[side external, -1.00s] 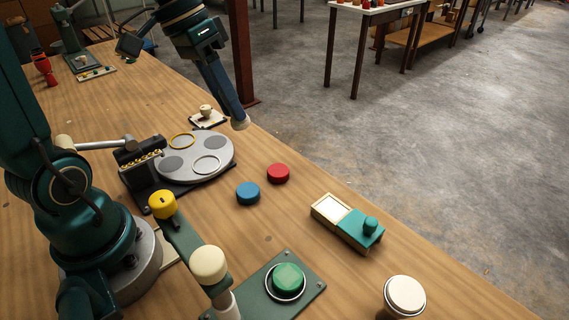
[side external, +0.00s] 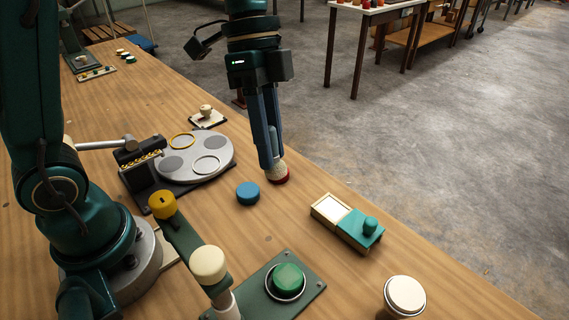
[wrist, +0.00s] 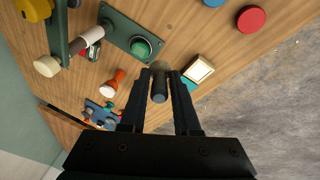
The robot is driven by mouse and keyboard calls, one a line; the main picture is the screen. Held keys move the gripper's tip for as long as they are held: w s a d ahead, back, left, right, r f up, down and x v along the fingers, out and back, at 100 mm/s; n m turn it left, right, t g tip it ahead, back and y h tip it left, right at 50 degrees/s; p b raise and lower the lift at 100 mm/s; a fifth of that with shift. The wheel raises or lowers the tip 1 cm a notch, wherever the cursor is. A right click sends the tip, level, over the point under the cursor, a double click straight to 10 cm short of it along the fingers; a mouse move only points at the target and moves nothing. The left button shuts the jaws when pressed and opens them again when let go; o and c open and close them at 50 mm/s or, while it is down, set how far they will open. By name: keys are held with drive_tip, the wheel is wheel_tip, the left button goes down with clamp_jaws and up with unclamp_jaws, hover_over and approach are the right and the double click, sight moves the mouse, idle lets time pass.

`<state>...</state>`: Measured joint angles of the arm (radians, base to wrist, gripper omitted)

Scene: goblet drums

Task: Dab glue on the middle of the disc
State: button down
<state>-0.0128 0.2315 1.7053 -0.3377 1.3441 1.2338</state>
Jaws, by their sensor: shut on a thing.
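My gripper (side external: 266,162) is shut on a dark-handled dabber with a pale, rounded tip (side external: 277,172). In the wrist view the dabber (wrist: 158,88) shows as a dark cylinder between the fingers. In the side view its tip overlaps the red disc (side external: 280,181), hiding most of it. The wrist view shows the red disc (wrist: 250,19) apart from the dabber, towards the top right; I cannot tell the tip's height or any contact. A blue disc (side external: 248,193) lies left of the red one.
A grey round plate (side external: 218,150) with ring-marked spots stands behind left. A box with a teal lid (side external: 360,229) lies to the right, a green button (side external: 288,277) in front. A white-topped goblet shape (side external: 405,296) stands at the front right. The table's edge runs close beyond the red disc.

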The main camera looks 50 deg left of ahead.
drive_tip(key=s+d+f+m+g+y, duration=0.1)
drive_tip(key=s+d+f+m+g, duration=0.15)
drive_tip(key=s+d+m, duration=0.5)
drive_tip(key=shift+n+t, duration=0.45)
drive_tip(key=shift+n, duration=0.5)
drive_tip(key=shift+w+d+f, duration=0.2)
drive_tip(key=shift+w+f, duration=0.25)
drive_tip(key=shift+f, duration=0.65)
drive_tip(key=shift+w+d+f, duration=0.15)
drive_tip(key=shift+w+f, duration=0.3)
drive_tip(key=shift+f, duration=0.7)
drive_tip(key=shift+w+d+f, duration=0.2)
drive_tip(key=shift+w+f, duration=0.25)
drive_tip(key=shift+f, duration=0.65)
drive_tip(key=shift+s+f, duration=0.35)
drive_tip(key=shift+f, duration=0.4)
drive_tip(key=shift+s, duration=1.55)
drive_tip(key=w, duration=0.1)
drive_tip(key=w+r, duration=0.1)
drive_tip(key=w, duration=0.1)
drive_tip(key=shift+w+r, duration=0.25)
drive_tip(key=shift+r, duration=0.05)
drive_tip(key=shift+w+a, duration=0.1)
drive_tip(key=shift+w, duration=0.25)
drive_tip(key=shift+s+f, duration=0.1)
drive_tip(key=shift+f, duration=0.3)
wheel_tip(320, 180, up, 2)
drive_tip(key=shift+r, duration=2.65)
